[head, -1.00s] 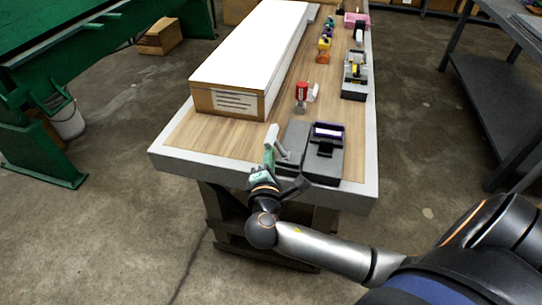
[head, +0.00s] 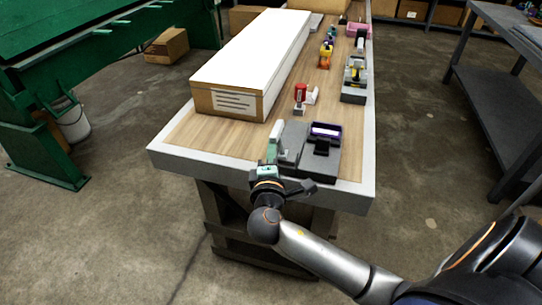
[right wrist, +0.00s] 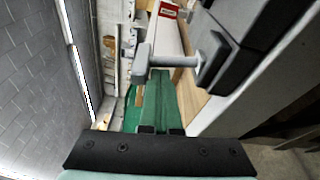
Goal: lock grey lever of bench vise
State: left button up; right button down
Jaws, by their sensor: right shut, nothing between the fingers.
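The bench vise (head: 292,142), a dark grey block, sits at the near end of the wooden bench. Its light grey lever (head: 277,129) stands at its left side. In the right wrist view the lever (right wrist: 175,61) is a grey bar with a block at each end, beside the dark vise body (right wrist: 228,18). My right gripper (head: 270,158) is shut and empty, close against the lever's lower part in the head view. In the right wrist view its green fingers (right wrist: 158,90) reach up to the bar; I cannot tell whether they touch. My left gripper is out of view.
A long white-topped box (head: 250,62) fills the bench's left side. A red item (head: 300,93) and several small tools lie farther back.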

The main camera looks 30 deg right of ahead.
jog(key=m+b, duration=0.1)
jog(key=s+d+m+b, duration=0.1)
jog(key=b, duration=0.1)
jog(key=shift+s+f+m+t, duration=0.1)
jog(key=shift+f+m+t, duration=0.1)
jog(key=shift+m+t, duration=0.15)
jog(key=shift+s+d+m+b, duration=0.2)
jog(key=shift+m+b, duration=0.35)
jog(key=shift+s+d+m+h+b, duration=0.15)
jog(key=shift+m+h+b, duration=0.15)
jog(key=shift+m+b, duration=0.15)
jog(key=m+b, duration=0.2)
jog(key=shift+s+d+t+h+b, duration=0.25)
jog(key=shift+s+d+h+b, duration=0.05)
jog(key=shift+s+d+b, duration=0.1)
jog(key=shift+s+d+r+m+b, duration=0.1)
jog(key=shift+s+m+b, duration=0.1)
jog(key=shift+m+b, duration=0.25)
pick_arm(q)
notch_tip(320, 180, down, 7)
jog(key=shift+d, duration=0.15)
pick_arm(e)
jog(key=shift+m, duration=0.3)
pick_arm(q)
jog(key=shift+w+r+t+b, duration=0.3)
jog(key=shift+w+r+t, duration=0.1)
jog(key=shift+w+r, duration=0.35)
pick_arm(e)
jog(key=shift+s, duration=0.1)
